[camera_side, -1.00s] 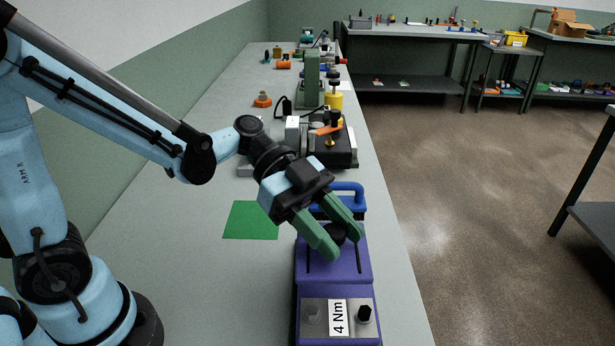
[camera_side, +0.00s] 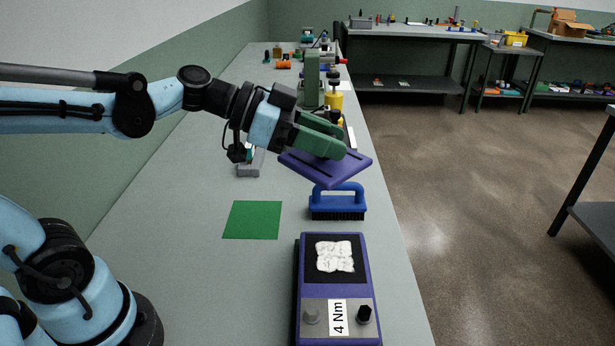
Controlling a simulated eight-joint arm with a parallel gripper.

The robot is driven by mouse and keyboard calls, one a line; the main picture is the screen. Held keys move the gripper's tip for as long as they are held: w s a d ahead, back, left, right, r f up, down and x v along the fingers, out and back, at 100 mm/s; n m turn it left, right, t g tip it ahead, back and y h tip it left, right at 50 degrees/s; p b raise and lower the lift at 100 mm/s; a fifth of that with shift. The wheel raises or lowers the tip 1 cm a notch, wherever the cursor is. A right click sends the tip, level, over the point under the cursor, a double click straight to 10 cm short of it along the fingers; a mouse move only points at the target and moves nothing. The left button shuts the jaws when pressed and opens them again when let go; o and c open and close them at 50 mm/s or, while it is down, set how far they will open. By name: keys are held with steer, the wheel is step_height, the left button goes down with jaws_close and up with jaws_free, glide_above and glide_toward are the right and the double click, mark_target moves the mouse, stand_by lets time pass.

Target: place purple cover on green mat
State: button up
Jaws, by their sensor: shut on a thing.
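My gripper (camera_side: 328,140) is shut on the purple cover (camera_side: 322,168) and holds it in the air, tilted, above and behind the blue brush. The cover is a flat purple plate with dark slots; the fingers hide the part where they grip it. The green mat (camera_side: 252,220) lies flat and bare on the bench, to the left of and below the cover in the picture. The purple device (camera_side: 301,275) stands at the front of the bench. Its top is open and shows a white patterned piece (camera_side: 334,256) on a black bed.
A blue brush (camera_side: 338,206) stands upright on its bristles between the cover and the device. A grey block (camera_side: 250,168) lies behind the mat. Several tools stand farther back along the bench (camera_side: 190,235). The bench around the mat is clear.

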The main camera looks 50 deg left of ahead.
steer(key=w+a+r+n+t+y, duration=0.2)
steer(key=a+r+n+y, duration=0.3)
steer(key=a, duration=0.5)
steer(key=shift+n+t+y, duration=0.3)
steer(key=shift+t, duration=0.5)
step_height(320, 180, down, 8)
steer(key=d+m+g+h, duration=0.3)
steer(key=m+h, duration=0.2)
steer(key=w+a+f, duration=0.3)
steer(key=a+f, duration=0.7)
steer(key=shift+a+f, duration=0.25)
steer(key=shift+a, duration=0.15)
steer(key=shift+f, duration=0.6)
steer(key=o, duration=1.1)
steer(key=shift+c, duration=0.2)
